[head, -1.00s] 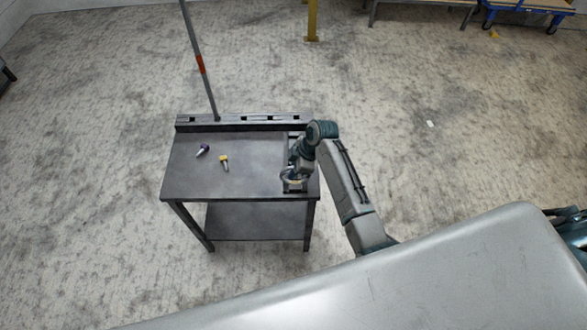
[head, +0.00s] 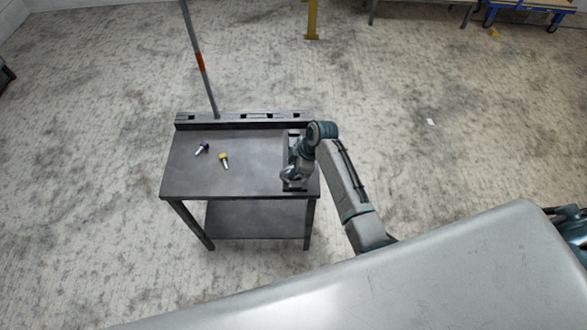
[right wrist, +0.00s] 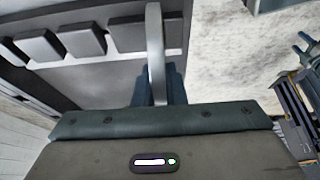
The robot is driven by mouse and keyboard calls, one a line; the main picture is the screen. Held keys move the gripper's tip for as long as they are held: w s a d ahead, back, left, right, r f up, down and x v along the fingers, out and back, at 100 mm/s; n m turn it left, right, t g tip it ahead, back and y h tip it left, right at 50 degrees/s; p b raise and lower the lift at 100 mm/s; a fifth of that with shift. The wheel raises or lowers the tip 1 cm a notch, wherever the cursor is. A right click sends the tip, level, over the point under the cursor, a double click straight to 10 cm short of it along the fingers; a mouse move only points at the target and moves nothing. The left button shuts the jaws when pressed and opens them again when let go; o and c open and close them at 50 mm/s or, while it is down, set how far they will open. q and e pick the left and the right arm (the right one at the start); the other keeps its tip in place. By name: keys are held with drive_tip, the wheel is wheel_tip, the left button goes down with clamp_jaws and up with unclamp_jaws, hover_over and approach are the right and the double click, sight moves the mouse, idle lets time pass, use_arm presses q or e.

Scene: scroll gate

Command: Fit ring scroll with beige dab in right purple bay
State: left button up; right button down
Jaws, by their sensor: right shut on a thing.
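My right gripper (head: 289,174) is over the right end of the dark table. In the right wrist view its dark fingers (right wrist: 158,88) are shut on a light grey curved band (right wrist: 156,45), seen nearly edge-on. I cannot make out a beige dab or a purple bay. On the table lie a small piece with a purple end (head: 203,147) and one with a yellow end (head: 223,156), both with pale shafts. A dark frame (head: 296,187) lies beneath the gripper, partly hidden by it. My left gripper is not in view.
A grey slotted rail (head: 228,125) runs along the table's back edge, with a pole (head: 207,85) rising behind it. Several dark blocks (right wrist: 80,40) stand in a row in the right wrist view. The table's (head: 240,180) middle is mostly clear.

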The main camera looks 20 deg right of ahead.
drive_tip(key=c, duration=1.4)
unclamp_jaws()
drive_tip(key=b+v, duration=0.1)
drive_tip(key=v, duration=0.9)
drive_tip(key=shift+d+r+b, duration=0.2)
drive_tip(key=shift+r+b, duration=0.15)
drive_tip(key=shift+b, duration=0.05)
drive_tip(key=shift+s, duration=0.15)
